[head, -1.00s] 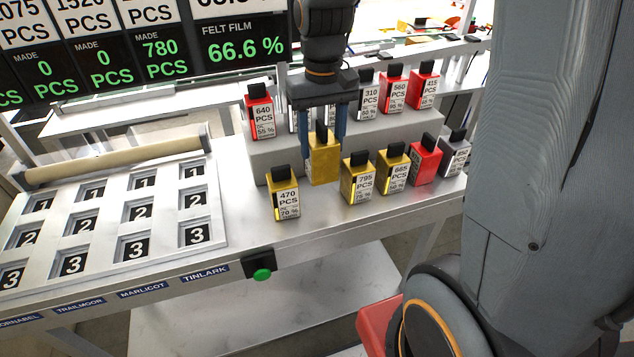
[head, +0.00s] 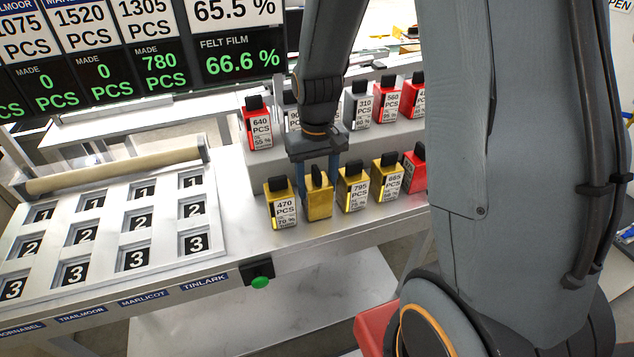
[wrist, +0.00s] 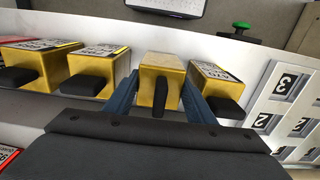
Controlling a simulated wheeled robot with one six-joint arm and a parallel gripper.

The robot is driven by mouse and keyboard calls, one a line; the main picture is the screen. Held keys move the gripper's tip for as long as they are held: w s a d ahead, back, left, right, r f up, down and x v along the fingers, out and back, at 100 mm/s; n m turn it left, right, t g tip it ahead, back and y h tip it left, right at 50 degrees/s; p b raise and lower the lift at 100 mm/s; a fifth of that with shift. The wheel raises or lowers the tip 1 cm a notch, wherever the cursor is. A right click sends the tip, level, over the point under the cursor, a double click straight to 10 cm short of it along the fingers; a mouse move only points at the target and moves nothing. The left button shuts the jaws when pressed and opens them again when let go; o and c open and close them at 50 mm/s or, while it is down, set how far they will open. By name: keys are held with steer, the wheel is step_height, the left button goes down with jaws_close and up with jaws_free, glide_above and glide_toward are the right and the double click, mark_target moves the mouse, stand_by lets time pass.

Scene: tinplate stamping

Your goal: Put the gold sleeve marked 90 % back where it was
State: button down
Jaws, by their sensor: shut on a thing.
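My gripper (head: 319,172) is shut on a gold sleeve (head: 319,203) with a black top. The held sleeve's printed label faces away, so I cannot read its percentage. It is in the front row, between the gold sleeve marked 470 PCS, 70 % (head: 283,205) on the left and the gold sleeve marked 795 PCS (head: 353,188) on the right. In the wrist view the held sleeve (wrist: 160,72) sits between my two blue fingers, with gold sleeves on both sides. I cannot tell whether its base touches the table.
Another gold sleeve (head: 388,178) and a red sleeve (head: 414,170) continue the front row. Red and grey sleeves, such as 640 PCS (head: 259,128), stand on the raised step behind. A numbered slot tray (head: 110,215) lies left, and a green button (head: 260,282) is on the table's front edge.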

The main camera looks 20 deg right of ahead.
steer(key=shift+f, duration=0.1)
steer(key=c, duration=0.8)
jaws_free()
step_height(320, 180, up, 12)
steer(key=b, duration=0.2)
steer(key=shift+b, duration=0.4)
steer(key=s+f+t, duration=0.1)
steer(key=s+f, duration=0.7)
steer(key=s, duration=0.1)
steer(key=shift+s+f+b, duration=0.15)
steer(key=shift+f+b, duration=0.1)
steer(key=shift+b, duration=0.15)
